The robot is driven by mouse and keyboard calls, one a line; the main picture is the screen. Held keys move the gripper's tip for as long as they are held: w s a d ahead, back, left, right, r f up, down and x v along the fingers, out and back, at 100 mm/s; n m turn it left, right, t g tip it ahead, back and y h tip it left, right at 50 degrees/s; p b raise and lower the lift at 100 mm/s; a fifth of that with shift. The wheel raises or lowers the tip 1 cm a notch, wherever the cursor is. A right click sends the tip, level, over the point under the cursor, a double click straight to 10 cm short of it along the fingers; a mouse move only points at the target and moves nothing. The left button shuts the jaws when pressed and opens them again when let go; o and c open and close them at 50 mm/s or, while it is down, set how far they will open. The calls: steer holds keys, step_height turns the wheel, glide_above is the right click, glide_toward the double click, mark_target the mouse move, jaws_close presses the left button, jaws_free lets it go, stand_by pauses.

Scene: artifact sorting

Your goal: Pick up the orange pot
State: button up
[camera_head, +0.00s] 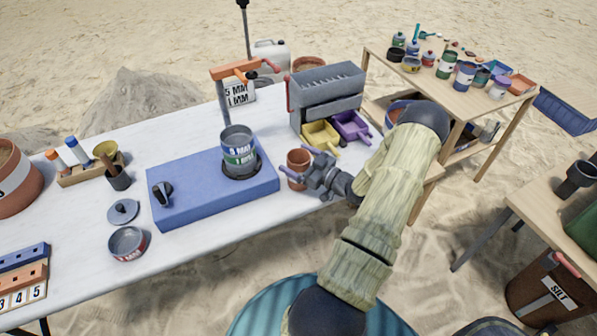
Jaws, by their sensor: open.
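The orange pot (298,160) is a small terracotta-coloured cup standing on the white table, just right of the blue base unit. My gripper (302,179) is at the end of my arm, which reaches in from the lower right. Its fingers point left and are open around or in front of the pot's lower part. They hide some of the pot's lower side. I cannot tell whether the fingers touch it.
Left of the pot is a blue box (190,195) with a metal tin (238,146) on it. Behind stands a grey machine (327,88) with a yellow tray (321,137) and a purple tray (350,126). The front table edge is close to my arm.

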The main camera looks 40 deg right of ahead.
steer(key=shift+c, duration=0.4)
steer(key=c, duration=1.5)
step_height(320, 180, up, 10)
steer(key=shift+r, duration=0.1)
